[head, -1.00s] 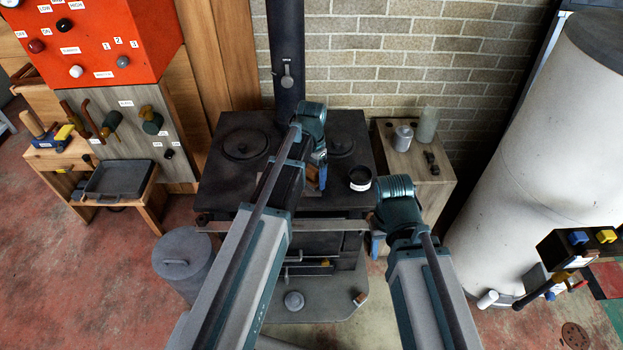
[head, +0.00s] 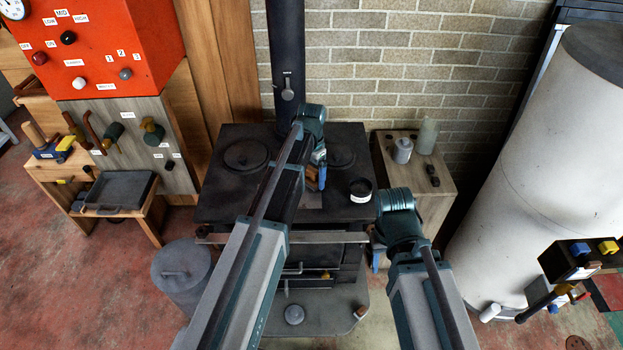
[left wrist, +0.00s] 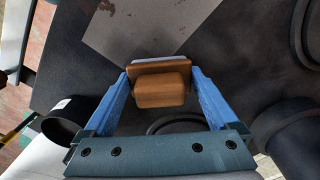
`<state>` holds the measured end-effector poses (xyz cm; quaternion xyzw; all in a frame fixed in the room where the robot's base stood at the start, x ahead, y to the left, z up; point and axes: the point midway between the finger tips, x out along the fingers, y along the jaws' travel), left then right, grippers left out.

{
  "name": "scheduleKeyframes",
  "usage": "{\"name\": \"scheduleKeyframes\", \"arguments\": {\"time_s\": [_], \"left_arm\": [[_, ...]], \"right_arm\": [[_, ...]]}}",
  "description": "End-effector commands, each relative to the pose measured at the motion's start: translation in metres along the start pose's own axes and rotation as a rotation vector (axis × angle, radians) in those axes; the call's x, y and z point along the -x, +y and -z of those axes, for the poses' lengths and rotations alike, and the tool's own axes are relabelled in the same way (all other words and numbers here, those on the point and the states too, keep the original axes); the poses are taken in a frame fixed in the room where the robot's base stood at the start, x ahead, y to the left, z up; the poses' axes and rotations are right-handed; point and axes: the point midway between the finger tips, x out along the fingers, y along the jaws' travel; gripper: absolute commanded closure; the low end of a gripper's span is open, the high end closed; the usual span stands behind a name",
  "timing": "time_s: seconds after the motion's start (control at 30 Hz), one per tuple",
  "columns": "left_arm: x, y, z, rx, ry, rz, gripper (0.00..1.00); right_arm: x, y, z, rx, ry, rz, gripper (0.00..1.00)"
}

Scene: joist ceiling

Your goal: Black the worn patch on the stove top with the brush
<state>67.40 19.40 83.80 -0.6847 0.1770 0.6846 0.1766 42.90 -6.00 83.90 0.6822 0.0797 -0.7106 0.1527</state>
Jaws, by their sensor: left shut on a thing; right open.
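The black stove top (head: 225,185) lies ahead in the head view. The worn patch is a paler grey area on it (head: 311,201), partly hidden by my left arm and gripper; it shows larger in the left wrist view (left wrist: 150,25), with some reddish-brown specks. My left gripper (head: 318,180) is shut on the brush, whose brown wooden block (left wrist: 160,90) sits between the blue fingers beside the patch. Its bristles are hidden, so I cannot tell if they touch. My right gripper (head: 376,257) is open in front of the stove's right side, mostly hidden by its arm.
A black tin with a white label (head: 360,190) stands on the stove top right of my left gripper. A stovepipe (head: 286,60) rises behind. A wooden cabinet (head: 430,190) with a canister and jar is at right. A lidded grey bin (head: 182,275) stands at left.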

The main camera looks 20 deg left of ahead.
Motion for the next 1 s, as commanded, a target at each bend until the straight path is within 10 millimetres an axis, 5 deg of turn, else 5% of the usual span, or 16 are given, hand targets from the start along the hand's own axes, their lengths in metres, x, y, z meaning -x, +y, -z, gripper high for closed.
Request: {"name": "scheduleKeyframes", "arguments": {"time_s": [0.53, 1.0], "left_arm": [[0.001, -0.015, -0.014, 0.001, 0.002, 0.003, 0.51], [0.000, 0.005, -0.033, -0.001, 0.001, 0.002, 0.51]], "right_arm": [[0.001, 0.000, 0.000, 0.000, 0.000, 0.000, 0.50], [0.000, 0.000, 0.000, 0.000, 0.000, 0.000, 0.50]]}}
